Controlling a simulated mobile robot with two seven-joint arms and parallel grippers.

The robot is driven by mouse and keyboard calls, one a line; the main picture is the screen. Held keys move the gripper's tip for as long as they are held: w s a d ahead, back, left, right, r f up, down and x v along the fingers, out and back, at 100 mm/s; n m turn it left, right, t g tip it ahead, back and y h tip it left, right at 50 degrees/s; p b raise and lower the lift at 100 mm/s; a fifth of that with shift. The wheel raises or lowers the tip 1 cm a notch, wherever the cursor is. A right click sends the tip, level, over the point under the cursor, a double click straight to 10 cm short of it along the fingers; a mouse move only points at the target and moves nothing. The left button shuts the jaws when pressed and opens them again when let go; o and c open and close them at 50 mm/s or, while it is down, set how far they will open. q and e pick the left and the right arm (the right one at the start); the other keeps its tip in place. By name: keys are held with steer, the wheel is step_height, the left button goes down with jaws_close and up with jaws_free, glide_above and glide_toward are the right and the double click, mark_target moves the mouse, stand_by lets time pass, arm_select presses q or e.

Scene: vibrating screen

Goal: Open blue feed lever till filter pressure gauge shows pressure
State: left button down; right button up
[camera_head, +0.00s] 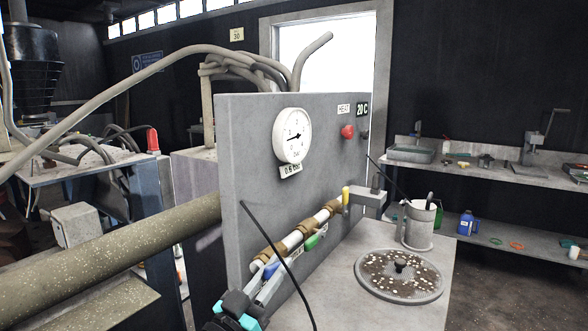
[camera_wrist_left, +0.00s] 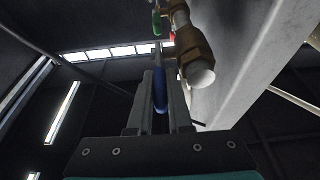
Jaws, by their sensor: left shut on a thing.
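The blue feed lever (camera_head: 271,269) sits at the near end of the pipe with brass valves (camera_head: 298,232) on the grey panel. My left gripper (camera_head: 268,281) is shut on the blue lever. In the left wrist view the lever (camera_wrist_left: 160,92) stands between the two fingers (camera_wrist_left: 160,110), beside the brass valve body (camera_wrist_left: 193,55) with its white pipe end. The round white pressure gauge (camera_head: 292,135) is on the panel above; its dark needle points left, and the label below it (camera_head: 291,170) appears to read 0.6 bar. My right gripper is not in view.
A round perforated screen with pale bits (camera_head: 399,276) and a grey mug (camera_head: 418,226) are on the bench right of the panel.

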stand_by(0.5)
arm_select(q)
steer(key=c, duration=1.1)
jaws_free()
steer(key=p+v, duration=0.2)
steer(key=v, duration=0.4)
